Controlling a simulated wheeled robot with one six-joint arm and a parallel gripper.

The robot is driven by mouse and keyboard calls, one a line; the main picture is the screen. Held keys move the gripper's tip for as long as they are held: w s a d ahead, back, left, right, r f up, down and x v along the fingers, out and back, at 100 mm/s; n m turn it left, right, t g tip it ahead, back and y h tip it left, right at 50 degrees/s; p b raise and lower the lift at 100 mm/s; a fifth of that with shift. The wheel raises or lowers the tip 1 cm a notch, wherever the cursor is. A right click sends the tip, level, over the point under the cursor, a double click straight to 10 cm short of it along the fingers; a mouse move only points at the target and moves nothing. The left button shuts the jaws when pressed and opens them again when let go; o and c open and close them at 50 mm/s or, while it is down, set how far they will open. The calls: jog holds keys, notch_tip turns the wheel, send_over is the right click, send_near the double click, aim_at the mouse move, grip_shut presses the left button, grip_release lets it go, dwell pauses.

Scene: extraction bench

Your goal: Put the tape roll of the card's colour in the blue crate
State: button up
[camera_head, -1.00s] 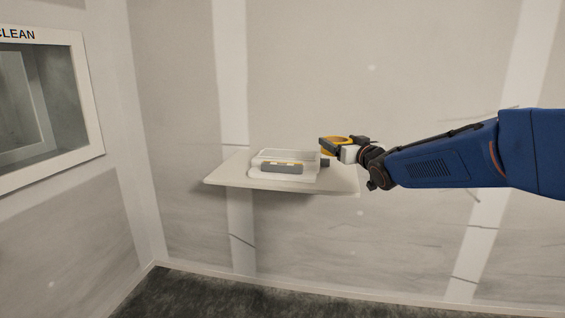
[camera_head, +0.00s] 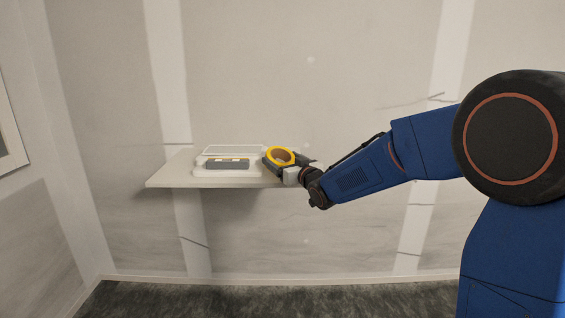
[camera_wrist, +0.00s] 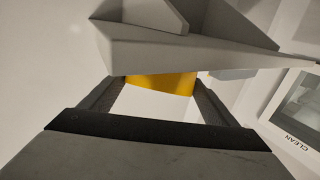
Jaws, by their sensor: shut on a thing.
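My gripper (camera_head: 287,167) is shut on a yellow tape roll (camera_head: 269,157). I cannot tell from these views whether the roll touches the shelf. No blue crate and no colour card show in these frames.
On the shelf sits a white tray or case (camera_head: 201,171) with a grey block (camera_head: 228,164) at its front, just left of the roll. The shelf's left end is bare.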

jog(key=o, duration=1.7)
jog(key=shift+a+f, duration=0.1)
jog(key=shift+f, duration=0.55)
jog(key=shift+r, duration=0.25)
jog(key=shift+s+d, duration=0.25)
jog(key=shift+s, duration=0.1)
jog(key=s+d+f+m+g+h, duration=0.2)
jog(key=s+d+f+h, duration=0.15)
jog(key=s+d, duration=0.75)
jog(key=s+d+f+m+g+h, duration=0.2)
jog(key=s+d+h, duration=0.2)
jog(key=s+d, duration=0.8)
jog(key=s+f+g, duration=0.2)
jog(key=s, duration=0.7)
jog(key=s+d+f+m+g, duration=0.1)
jog(key=s+f+g, duration=0.2)
jog(key=s, duration=0.6)
jog(key=s+d+f+g, duration=0.1)
jog(key=s+f+g, duration=0.1)
jog(key=s, duration=0.7)
jog(key=shift+s+f+h, duration=0.3)
jog(key=shift+f+h, duration=0.05)
